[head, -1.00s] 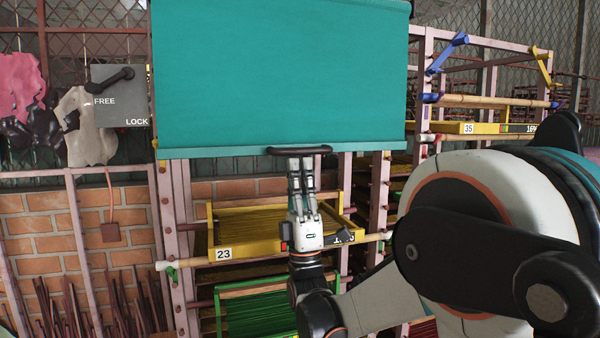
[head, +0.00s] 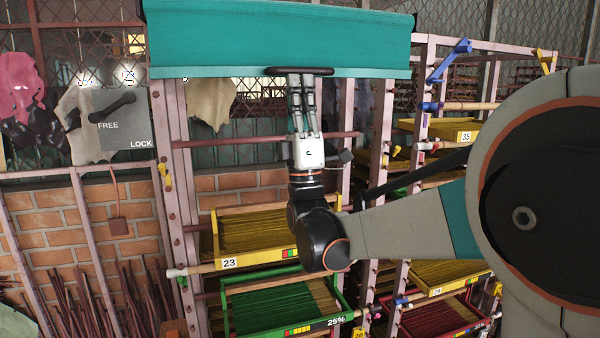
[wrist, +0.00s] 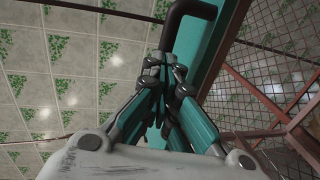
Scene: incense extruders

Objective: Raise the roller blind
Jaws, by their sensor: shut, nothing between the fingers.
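The teal roller blind (head: 280,38) hangs at the top of the head view, its lower edge above the racks. A black handle (head: 300,71) sits at the middle of that lower edge. My gripper (head: 301,80) points up with its fingertips at the handle, touching or just under it. In the wrist view my gripper (wrist: 165,80) shows its fingers close together below the black handle (wrist: 185,20), with the teal blind (wrist: 217,50) behind. The fingers are shut with nothing between them. A grey plate marked FREE and LOCK (head: 120,130) carries a black lever (head: 114,109) near FREE.
Below the blind stand pink-framed racks with a yellow tray marked 23 (head: 260,236) and a green tray (head: 285,305). A blue peg (head: 450,60) juts from the right rack. A brick wall (head: 60,230) is at left.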

